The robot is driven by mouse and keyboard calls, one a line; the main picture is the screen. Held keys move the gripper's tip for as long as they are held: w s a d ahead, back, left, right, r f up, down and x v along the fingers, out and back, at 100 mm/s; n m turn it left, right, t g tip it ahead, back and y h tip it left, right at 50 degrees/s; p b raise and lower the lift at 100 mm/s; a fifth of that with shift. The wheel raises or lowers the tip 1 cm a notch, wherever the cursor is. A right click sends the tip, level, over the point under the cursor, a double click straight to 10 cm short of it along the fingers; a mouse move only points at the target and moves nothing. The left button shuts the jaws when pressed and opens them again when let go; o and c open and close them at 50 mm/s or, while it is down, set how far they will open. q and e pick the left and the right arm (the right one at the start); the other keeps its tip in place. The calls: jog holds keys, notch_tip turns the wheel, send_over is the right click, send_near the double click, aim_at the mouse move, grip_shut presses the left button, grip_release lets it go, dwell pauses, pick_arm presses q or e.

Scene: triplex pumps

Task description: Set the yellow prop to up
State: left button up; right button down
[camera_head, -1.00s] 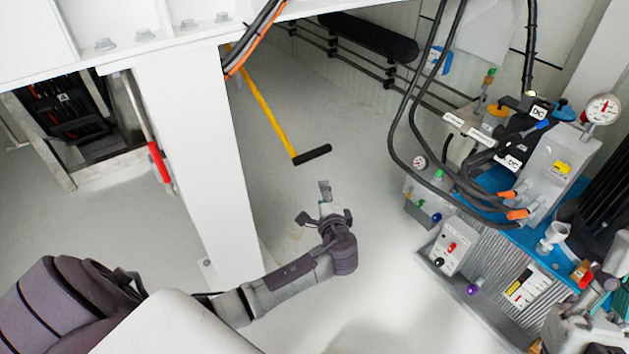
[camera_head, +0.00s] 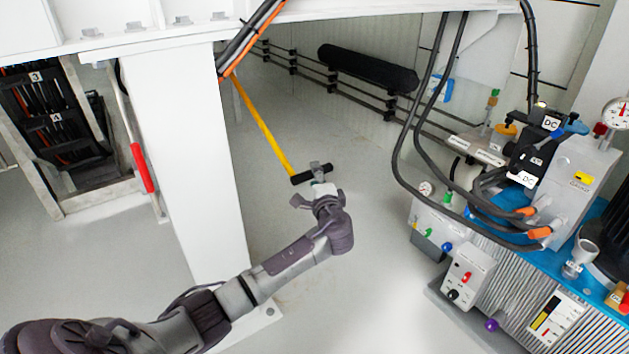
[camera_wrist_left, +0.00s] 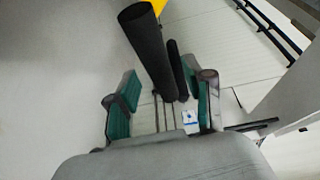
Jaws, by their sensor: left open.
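The yellow prop (camera_head: 261,124) hangs down at a slant beside the white column, with a black crosswise handle (camera_head: 300,178) at its lower end. My left gripper (camera_head: 318,173) is at the handle and overlaps its right part in the head view. In the left wrist view, the black handle (camera_wrist_left: 149,45) reaches down into the gap between the open green-padded fingers (camera_wrist_left: 160,103). A bit of the yellow prop (camera_wrist_left: 158,5) shows at the top edge there. I cannot tell whether a finger touches the handle. My right gripper is not in view.
The blue pump unit (camera_head: 490,238) with hoses stands at the right. The floor between is clear.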

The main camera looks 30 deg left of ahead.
pick_arm(q)
jog(key=shift+b+x, duration=0.3)
jog(key=shift+x, duration=0.95)
grip_shut()
